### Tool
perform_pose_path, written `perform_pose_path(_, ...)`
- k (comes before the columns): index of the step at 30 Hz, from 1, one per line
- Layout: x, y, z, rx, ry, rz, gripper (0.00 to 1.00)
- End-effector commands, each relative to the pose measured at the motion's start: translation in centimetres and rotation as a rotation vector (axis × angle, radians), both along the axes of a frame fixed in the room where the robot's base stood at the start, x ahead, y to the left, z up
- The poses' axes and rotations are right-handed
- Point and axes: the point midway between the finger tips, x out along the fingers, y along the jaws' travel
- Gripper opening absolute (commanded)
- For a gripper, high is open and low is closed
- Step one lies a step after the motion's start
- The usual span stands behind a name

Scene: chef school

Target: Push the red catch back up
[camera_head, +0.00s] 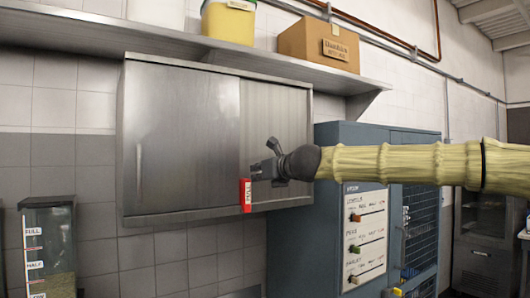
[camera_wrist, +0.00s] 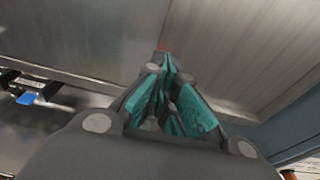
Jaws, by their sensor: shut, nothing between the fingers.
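The red catch (camera_head: 246,195) is on the lower front of the steel wall cabinet (camera_head: 180,140), at the edge between its left and right doors. It hangs down near the cabinet's bottom edge and bears white lettering. My gripper (camera_head: 254,171) is shut and empty, just right of the catch at about its upper end. I cannot tell whether it touches it. In the wrist view my closed fingers (camera_wrist: 168,75) point at the cabinet front, and a small reddish patch (camera_wrist: 162,46) shows just beyond the tips; the rest of the catch is hidden there.
A shelf (camera_head: 150,38) above the cabinet holds a cardboard box (camera_head: 305,45) and a yellow tub (camera_head: 228,22). A clear bin (camera_head: 48,245) stands at lower left.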

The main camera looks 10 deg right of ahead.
Motion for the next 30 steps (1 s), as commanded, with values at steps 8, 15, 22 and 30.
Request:
perform_pose_path(8, -1.0, -1.3, 4.0, 0.001, 0.0, -0.012, 0.0)
perform_pose_path(15, -1.6, -1.4, 6.6, 0.001, 0.002, -0.009, 0.0)
perform_pose_path(22, -1.8, -1.4, 7.5, 0.001, 0.003, -0.007, 0.0)
perform_pose_path(30, -1.8, -1.4, 7.5, 0.0, 0.003, -0.007, 0.0)
